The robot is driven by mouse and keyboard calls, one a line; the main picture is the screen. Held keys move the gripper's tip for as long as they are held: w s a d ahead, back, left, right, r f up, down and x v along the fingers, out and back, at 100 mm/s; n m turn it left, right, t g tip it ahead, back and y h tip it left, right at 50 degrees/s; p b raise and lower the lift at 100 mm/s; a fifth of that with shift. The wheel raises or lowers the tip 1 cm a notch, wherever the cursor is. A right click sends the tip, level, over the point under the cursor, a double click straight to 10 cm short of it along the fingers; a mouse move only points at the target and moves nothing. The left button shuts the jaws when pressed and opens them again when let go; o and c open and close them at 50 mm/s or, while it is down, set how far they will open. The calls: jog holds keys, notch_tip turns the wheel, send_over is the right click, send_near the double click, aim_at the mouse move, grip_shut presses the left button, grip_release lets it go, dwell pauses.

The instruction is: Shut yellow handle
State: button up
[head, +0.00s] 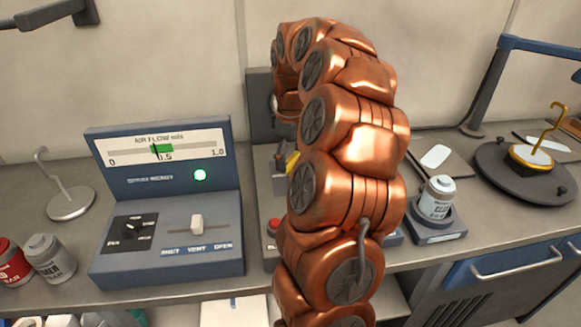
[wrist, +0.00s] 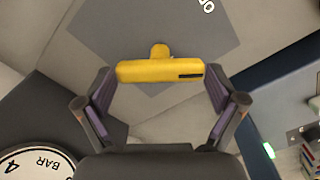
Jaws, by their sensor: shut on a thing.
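The yellow handle (wrist: 160,70) is a short bar with a dark slot near its right end, in the upper middle of the wrist view. It sits on a round yellow stem over a grey plate (wrist: 205,35). My gripper (wrist: 160,78) has its two fingers at the two ends of the bar, shut on it. In the head view, a small bit of yellow (head: 292,163) shows beside my copper arm, near the gripper (head: 282,160). My arm hides most of the device there.
A blue-grey air flow panel (head: 165,200) with a lit green lamp stands left of my arm. A jar (head: 437,198) stands on a small base to the right. Red and grey jars (head: 48,258) stand at the left edge. A dial (wrist: 35,163) shows low in the wrist view.

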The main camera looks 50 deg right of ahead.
aim_at(291, 159)
jog(key=m+b, duration=0.1)
jog(key=m, duration=0.1)
jog(key=m+b, duration=0.1)
jog(key=b, duration=0.1)
jog(key=m+b, duration=0.1)
jog(key=m, duration=0.1)
jog(key=shift+f+m+b, duration=0.25)
jog(key=shift+m+b, duration=0.05)
jog(key=shift+b, duration=0.1)
jog(key=m+b, duration=0.3)
jog(key=m, duration=0.1)
jog(key=shift+r+m, duration=0.15)
jog(key=shift+m, duration=0.15)
jog(key=shift+r, duration=0.1)
jog(key=o, duration=0.8)
jog(key=shift+s+r, duration=0.1)
jog(key=shift+r, duration=3.6)
